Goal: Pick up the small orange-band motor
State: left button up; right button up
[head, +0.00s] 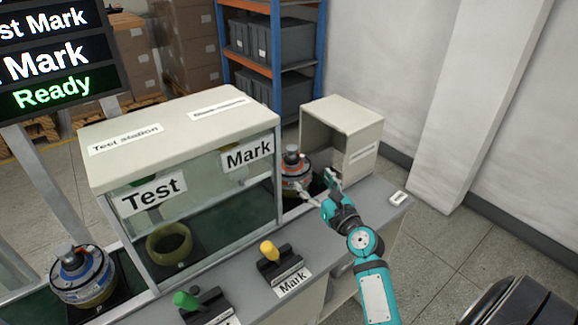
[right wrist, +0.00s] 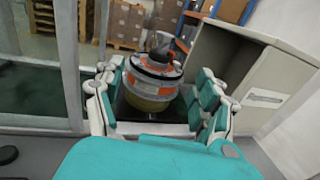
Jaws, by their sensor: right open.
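The small orange-band motor (head: 297,172) stands upright in the opening between the test station and a cream box. It has an orange stripe around a grey body and a dark top. My right gripper (head: 318,191) is at its near right side in the head view and hides part of its base. In the right wrist view, the orange-band motor (right wrist: 152,82) shows between the spread fingers of my right gripper (right wrist: 158,100), with its olive lower part on a dark plate. The gripper is open; contact with the motor cannot be told. My left gripper is not in view.
The glass-fronted test station (head: 110,170) stands left of the motor, the open cream box (head: 360,135) behind right. A blue-band motor (head: 85,277) sits at lower left. Yellow (head: 269,250) and green (head: 185,300) levers stand on the front counter. A sign (head: 50,60) reads Ready.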

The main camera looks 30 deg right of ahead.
send_near(294, 158)
jog(key=w, duration=0.5)
jog(key=shift+w+d+r, duration=0.1)
jog(key=shift+w, duration=0.6)
jog(key=shift+w+d, duration=0.15)
jog(key=shift+w, duration=0.2)
jog(key=w, duration=0.3)
jog(key=shift+w+d+b, duration=0.3)
jog(key=shift+d+b, duration=0.1)
jog(key=shift+w, duration=0.35)
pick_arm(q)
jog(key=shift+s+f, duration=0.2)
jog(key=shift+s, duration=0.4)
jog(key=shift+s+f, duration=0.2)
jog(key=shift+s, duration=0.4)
pick_arm(e)
grip_shut()
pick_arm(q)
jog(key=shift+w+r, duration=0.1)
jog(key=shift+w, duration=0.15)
pick_arm(e)
jog(key=shift+d+r, duration=0.1)
jog(key=shift+r, duration=0.1)
